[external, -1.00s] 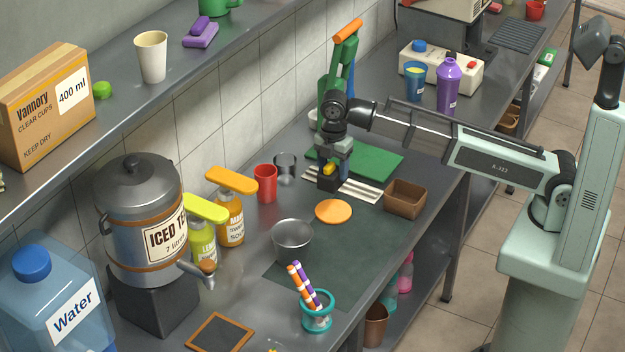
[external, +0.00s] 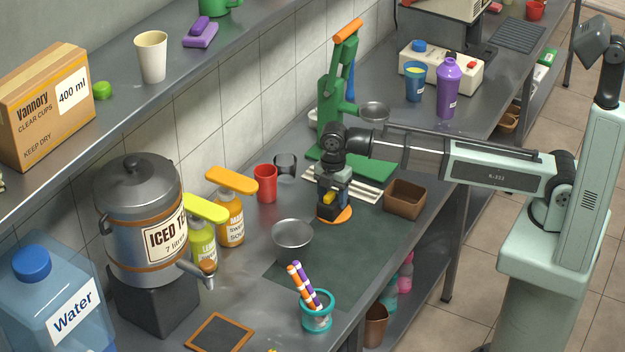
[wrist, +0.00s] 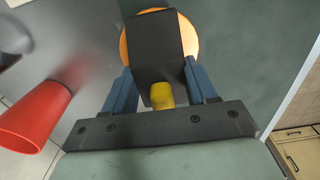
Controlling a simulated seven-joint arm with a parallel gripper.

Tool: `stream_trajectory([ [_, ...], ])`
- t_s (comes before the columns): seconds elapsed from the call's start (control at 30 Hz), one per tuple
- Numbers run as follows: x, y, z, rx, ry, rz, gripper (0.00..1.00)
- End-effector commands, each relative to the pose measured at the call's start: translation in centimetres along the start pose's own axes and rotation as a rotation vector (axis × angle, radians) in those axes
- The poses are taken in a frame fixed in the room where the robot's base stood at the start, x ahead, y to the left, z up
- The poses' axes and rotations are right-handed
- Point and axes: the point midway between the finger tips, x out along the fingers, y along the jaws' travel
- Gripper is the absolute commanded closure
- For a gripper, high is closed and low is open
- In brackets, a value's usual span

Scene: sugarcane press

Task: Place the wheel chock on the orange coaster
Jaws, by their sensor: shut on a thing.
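The wheel chock (wrist: 152,42) is a dark block with a yellow part, and it is held between the blue fingers of my gripper (wrist: 160,88). In the external view the chock (external: 327,212) is over the left part of the orange coaster (external: 345,214). In the wrist view the orange coaster (wrist: 188,36) shows on both sides of the chock, which hides its middle. My gripper (external: 331,197) is shut on the chock from above. I cannot tell whether the chock touches the coaster.
A metal bowl (external: 292,236) is in front, and a brown basket (external: 405,198) is to the right. The green press (external: 335,100) stands behind. The dark mat (external: 350,250) is clear toward the front right.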

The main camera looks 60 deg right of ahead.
Motion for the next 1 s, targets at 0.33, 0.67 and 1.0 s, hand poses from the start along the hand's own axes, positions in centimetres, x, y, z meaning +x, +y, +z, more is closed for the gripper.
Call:
stream_trajectory([
  [0.33,0.19,0.01,-0.01,0.000,0.000,0.001,0.41],
  [0.67,0.17,0.02,-0.01,0.000,0.000,0.001,0.14],
  [1.0,-0.42,0.05,-0.02,0.000,0.001,0.002,0.14],
])
